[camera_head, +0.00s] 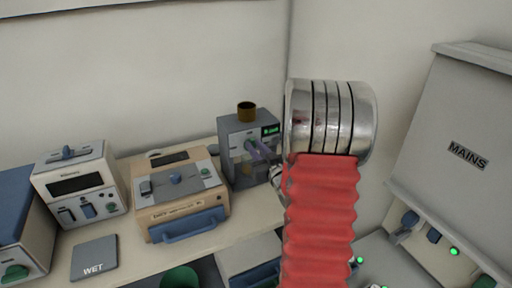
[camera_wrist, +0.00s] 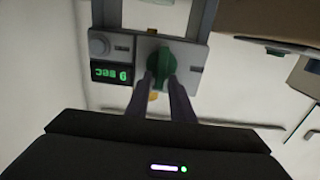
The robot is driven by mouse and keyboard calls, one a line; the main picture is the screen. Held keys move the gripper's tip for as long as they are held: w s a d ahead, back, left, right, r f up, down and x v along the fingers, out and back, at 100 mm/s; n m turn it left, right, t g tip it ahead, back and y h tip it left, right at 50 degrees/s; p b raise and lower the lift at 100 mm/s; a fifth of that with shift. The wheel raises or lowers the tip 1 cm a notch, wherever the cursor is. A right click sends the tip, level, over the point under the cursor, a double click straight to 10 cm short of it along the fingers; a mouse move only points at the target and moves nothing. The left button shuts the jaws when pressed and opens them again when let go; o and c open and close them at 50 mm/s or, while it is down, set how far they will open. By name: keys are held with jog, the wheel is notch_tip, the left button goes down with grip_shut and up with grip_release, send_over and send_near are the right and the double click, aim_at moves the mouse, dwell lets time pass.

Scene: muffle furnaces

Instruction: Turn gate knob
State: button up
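The green gate knob (camera_wrist: 163,58) is on the front panel of a grey machine (camera_head: 231,141), beside a small dial (camera_wrist: 99,44) and a lit green display (camera_wrist: 112,74). In the wrist view, the two dark fingers of my gripper (camera_wrist: 161,80) reach up to the knob, one on each side of its raised grip. The fingertips look very close to it, but I cannot tell whether they press on it.
A brown cup (camera_head: 246,112) stands on top of the grey machine. A tan box (camera_head: 180,200) with a blue handle and a white device (camera_head: 82,183) stand to its left. A grey WET pad (camera_head: 94,258) lies in front. A MAINS panel (camera_head: 465,155) is at right.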

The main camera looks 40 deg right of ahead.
aim_at(245, 148)
grip_shut()
jog(key=shift+d, duration=0.1)
jog(key=shift+n, duration=0.3)
jog(key=n, duration=0.5)
jog(key=a+f+n, duration=0.1)
jog(key=n, duration=0.5)
jog(key=a+f+n, duration=0.1)
jog(key=n, duration=0.5)
jog(key=shift+w+a+f, duration=0.15)
jog(key=shift+w+a, duration=0.1)
jog(key=shift+n, duration=0.3)
jog(key=shift+f, duration=0.1)
